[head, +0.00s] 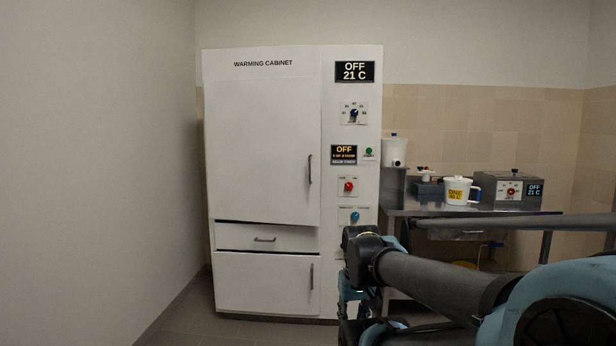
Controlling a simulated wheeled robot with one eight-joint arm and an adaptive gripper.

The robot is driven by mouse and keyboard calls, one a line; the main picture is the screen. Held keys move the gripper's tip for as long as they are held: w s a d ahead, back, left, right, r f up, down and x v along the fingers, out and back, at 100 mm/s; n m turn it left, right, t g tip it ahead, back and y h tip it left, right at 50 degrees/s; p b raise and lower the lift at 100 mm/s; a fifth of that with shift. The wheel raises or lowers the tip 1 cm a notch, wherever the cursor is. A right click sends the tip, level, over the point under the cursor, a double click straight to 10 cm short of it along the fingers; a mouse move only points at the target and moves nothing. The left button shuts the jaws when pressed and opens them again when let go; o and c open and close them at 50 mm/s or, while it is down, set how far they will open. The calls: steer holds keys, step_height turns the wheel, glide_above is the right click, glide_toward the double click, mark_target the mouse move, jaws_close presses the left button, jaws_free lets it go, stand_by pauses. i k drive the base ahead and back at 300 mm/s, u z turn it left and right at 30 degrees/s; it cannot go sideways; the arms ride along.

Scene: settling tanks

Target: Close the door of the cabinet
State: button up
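The white warming cabinet (263,63) stands upright against the back wall, left of centre. Its large upper door (258,150) has a vertical handle (309,169) near the right edge. The door's bottom edge slopes down to the right over a dark gap, so it looks slightly ajar; how far I cannot tell. The drawer (240,236) and lower door (262,283) below look shut or nearly so. My gripper (352,292) hangs low in front of the cabinet's lower right side, apart from the upper door's handle. Its fingers are partly hidden by my arm and too unclear to read.
A control panel with displays and knobs (354,113) runs down the cabinet's right side. A plain wall (95,160) closes the left side.

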mark_target(263, 136)
steer(key=k, duration=0.85)
steer(key=z, duration=0.3)
steer(key=i, duration=2.05)
steer(key=u, duration=0.55)
